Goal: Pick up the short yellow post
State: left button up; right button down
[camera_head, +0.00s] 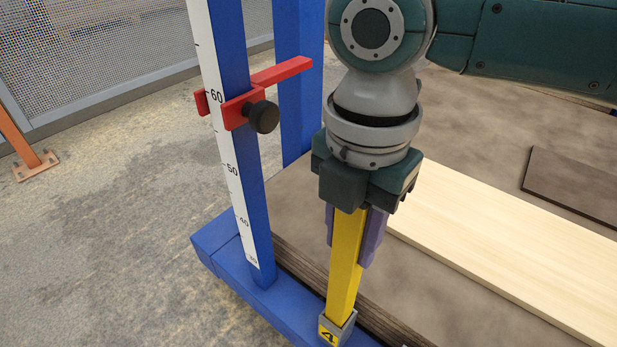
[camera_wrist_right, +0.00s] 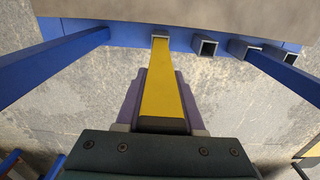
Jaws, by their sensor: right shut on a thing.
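The yellow post (camera_head: 346,275) stands upright, its lower end at a small grey socket (camera_head: 338,329) marked 4 on the blue base. I cannot tell how deep it sits in the socket. My right gripper (camera_head: 350,247) is above the base, with its purple fingers shut on the post's upper part. In the right wrist view the same post (camera_wrist_right: 163,95) runs between the fingers of the right gripper (camera_wrist_right: 164,76) to the socket. The post's top is hidden by the gripper in the head view. My left gripper is not in view.
A blue upright with a scale (camera_head: 238,150) carries a red slider (camera_head: 240,105) with a black knob, left of my gripper. A pale board (camera_head: 500,240) lies to the right on a brown surface. Empty grey sockets (camera_wrist_right: 204,47) line the blue rail in the wrist view.

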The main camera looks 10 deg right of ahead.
dwell(0.7)
jog(key=shift+r, duration=0.15)
notch_tip(320, 180, up, 20)
jog(key=p, duration=1.1)
jog(key=shift+p, duration=0.75)
